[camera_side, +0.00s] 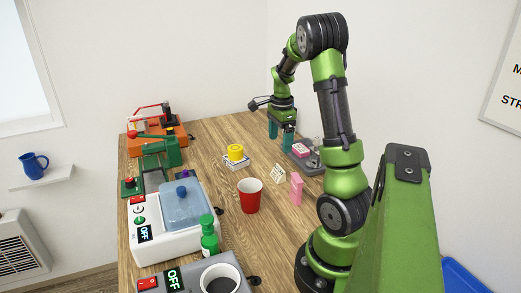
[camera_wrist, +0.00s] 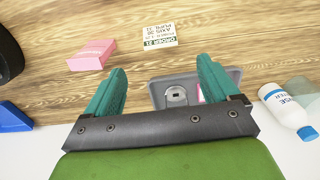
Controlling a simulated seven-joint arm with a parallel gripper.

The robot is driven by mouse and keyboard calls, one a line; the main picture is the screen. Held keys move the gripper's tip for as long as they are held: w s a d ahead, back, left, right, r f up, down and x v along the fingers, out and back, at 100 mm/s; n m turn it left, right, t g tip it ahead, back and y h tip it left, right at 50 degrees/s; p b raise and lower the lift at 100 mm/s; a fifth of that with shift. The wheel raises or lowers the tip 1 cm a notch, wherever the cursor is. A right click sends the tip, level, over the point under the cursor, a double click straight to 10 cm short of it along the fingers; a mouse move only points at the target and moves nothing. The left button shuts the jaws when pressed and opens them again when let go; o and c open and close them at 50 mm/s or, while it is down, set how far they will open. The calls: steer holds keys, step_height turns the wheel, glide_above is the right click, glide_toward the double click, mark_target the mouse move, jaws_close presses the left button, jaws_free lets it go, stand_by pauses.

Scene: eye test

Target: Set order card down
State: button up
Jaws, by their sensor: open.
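The order card (camera_side: 277,173) is a small cream card with dark print, on the wooden table between the red cup and the grey tray. In the wrist view the order card (camera_wrist: 160,36) lies beyond the fingertips, its print upside down, with nothing touching it. I cannot tell whether it lies flat or leans. My gripper (camera_side: 282,142) has teal fingers and is over the far end of the table, by the grey tray. In the wrist view my gripper (camera_wrist: 160,66) is open, with nothing between its fingers.
A pink block (camera_side: 297,188) stands close to the card. The grey tray (camera_side: 311,165) holds a pink item. A red cup (camera_side: 250,196), a yellow object (camera_side: 235,152) and machines line the left. A white bottle (camera_wrist: 287,110) is at right in the wrist view.

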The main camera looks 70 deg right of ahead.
steer(key=w+a+r+n+t, duration=0.25)
steer(key=a+r+n, duration=0.2)
steer(key=a, duration=0.35)
steer(key=w+a+r+n+t, duration=0.1)
steer(key=w+a+r+n, duration=0.3)
steer(key=a, duration=0.4)
steer(key=s+a+r+n+t+y, duration=0.1)
steer(key=s+a+n+t, duration=0.1)
steer(key=a+n, duration=0.5)
steer(key=s+a+r+n+t+y, duration=0.1)
steer(key=s+a+r+n, duration=0.1)
steer(key=s+a+n, duration=0.2)
steer(key=a+n, duration=0.3)
steer(key=a, duration=0.5)
steer(key=shift+a+t, duration=0.15)
steer(key=shift+t, duration=0.2)
